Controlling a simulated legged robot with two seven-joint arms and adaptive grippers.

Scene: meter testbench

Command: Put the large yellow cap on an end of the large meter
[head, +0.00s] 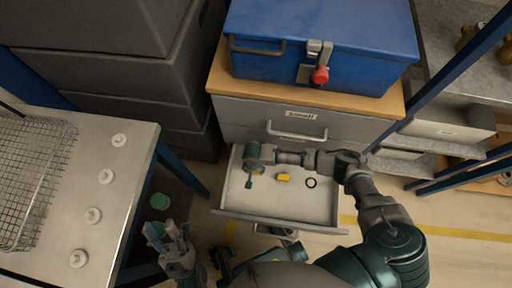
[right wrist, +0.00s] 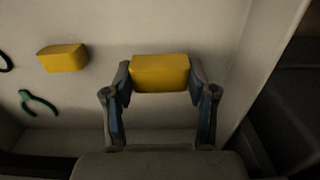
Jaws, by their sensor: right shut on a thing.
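My right gripper (right wrist: 160,90) is shut on a yellow block-like piece (right wrist: 160,73), taken as the yellow cap, held between its fingertips over the open drawer. In the head view my right gripper (head: 250,174) is small and low in the drawer's left part; the held piece is hard to make out there. A second yellow piece (right wrist: 62,57) lies apart on the drawer floor; it also shows in the head view (head: 284,177). My left gripper (head: 170,235) is empty beside the left table, its fingers seemingly apart. I cannot identify the large meter in either view.
The open drawer (head: 230,214) also holds a black ring (head: 311,183) and green pliers (right wrist: 38,102). A blue toolbox (head: 330,50) stands above. The left table (head: 60,235) bears a wire basket (head: 35,165) and several white round pieces. Grey crates (head: 125,75) stand behind.

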